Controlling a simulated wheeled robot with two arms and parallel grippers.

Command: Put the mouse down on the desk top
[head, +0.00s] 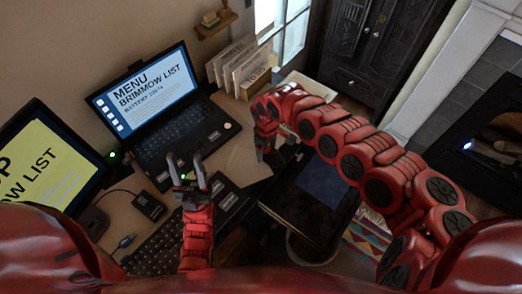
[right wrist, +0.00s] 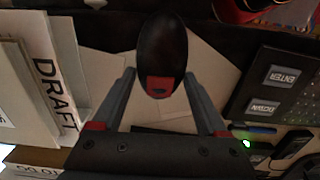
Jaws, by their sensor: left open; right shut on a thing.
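The mouse (right wrist: 161,50), black with a red patch, sits between the fingers of my right gripper (right wrist: 160,76) in the right wrist view. That gripper is shut on it. Pale sheets of paper show behind the mouse; the gap to them cannot be judged. In the head view my right gripper (head: 265,153) is over the right part of the desk top (head: 122,212), beside the papers; I cannot make out the mouse there. My left gripper (head: 187,172) is open and empty, in front of the laptop, fingers pointing away from me.
A laptop (head: 165,110) stands at the back left, with a yellow screen (head: 45,165) left of it. Upright files (head: 245,68) stand behind my right gripper. A keyboard (head: 160,250) lies at the front. Loose papers (head: 240,158) cover the desk between the grippers.

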